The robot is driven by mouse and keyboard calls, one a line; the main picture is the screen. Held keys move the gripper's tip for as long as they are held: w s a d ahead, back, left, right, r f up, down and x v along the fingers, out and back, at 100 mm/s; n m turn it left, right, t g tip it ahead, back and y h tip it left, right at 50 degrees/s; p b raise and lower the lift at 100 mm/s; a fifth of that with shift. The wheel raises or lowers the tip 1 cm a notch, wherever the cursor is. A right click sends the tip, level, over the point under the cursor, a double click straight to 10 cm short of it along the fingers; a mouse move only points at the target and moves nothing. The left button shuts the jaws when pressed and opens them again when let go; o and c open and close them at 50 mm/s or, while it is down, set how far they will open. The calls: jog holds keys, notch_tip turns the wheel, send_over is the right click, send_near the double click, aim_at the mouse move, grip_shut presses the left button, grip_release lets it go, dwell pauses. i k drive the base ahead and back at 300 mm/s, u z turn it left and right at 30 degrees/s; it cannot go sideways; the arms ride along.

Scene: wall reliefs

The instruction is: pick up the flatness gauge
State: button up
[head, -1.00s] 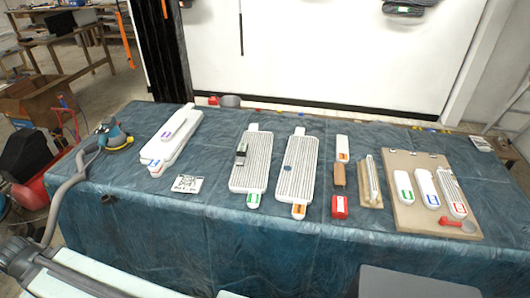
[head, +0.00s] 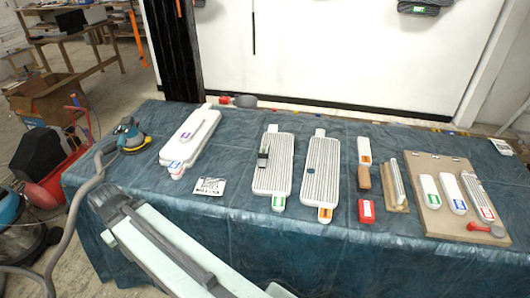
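No label names the flatness gauge. A small dark block with a light face (head: 263,156) lies on the left ribbed white panel (head: 273,178) and may be it, but I cannot tell for sure. The right ribbed panel (head: 322,185) has a small dark round disc (head: 309,169) on it. Part of my arm (head: 165,245), pale with a dark strip, slants across the lower left in front of the table. I cannot make out my gripper's fingers in the head view.
The blue cloth-covered table (head: 300,245) also bears a stack of white panels (head: 190,138), a handwritten card (head: 209,186), a sander (head: 130,136) with a hose, a red block (head: 367,211) and a brown board (head: 430,217) with several labelled bars. The front strip of cloth is mostly clear.

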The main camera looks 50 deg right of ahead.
aim_at(264, 150)
jog(key=i, duration=0.9)
jog(key=u, duration=0.05)
